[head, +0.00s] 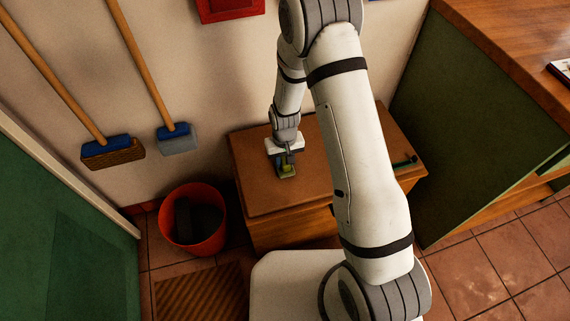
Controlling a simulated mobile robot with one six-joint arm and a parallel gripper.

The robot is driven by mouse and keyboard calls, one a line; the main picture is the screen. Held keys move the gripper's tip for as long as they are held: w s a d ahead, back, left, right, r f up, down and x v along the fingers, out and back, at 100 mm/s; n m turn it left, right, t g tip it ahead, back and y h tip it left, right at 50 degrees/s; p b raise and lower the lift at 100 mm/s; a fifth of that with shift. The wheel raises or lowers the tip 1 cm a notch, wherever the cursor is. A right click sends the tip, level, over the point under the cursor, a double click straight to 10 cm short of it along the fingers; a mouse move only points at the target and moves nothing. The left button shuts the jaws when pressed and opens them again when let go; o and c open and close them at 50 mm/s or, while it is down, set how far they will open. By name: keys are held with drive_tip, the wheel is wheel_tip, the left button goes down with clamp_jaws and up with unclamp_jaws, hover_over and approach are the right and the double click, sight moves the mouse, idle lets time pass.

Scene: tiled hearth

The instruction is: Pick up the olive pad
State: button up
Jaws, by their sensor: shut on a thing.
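The olive pad (287,168) is a small yellow-green piece at the top of the wooden cabinet (258,190), toward its left side. My gripper (286,170) points down over the cabinet top and is shut on the pad. The fingers hide part of the pad. I cannot tell whether the pad touches the cabinet top or is just above it.
A small dark green item (405,162) lies at the cabinet's right side. A red bucket (193,219) with dark contents stands left of the cabinet. A wooden-topped green counter (470,110) stands at right.

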drive_tip(key=shift+c, duration=0.9)
drive_tip(key=shift+r, duration=0.1)
wheel_tip(320, 180, up, 10)
drive_tip(key=shift+f+p, duration=0.1)
drive_tip(key=shift+p, duration=0.85)
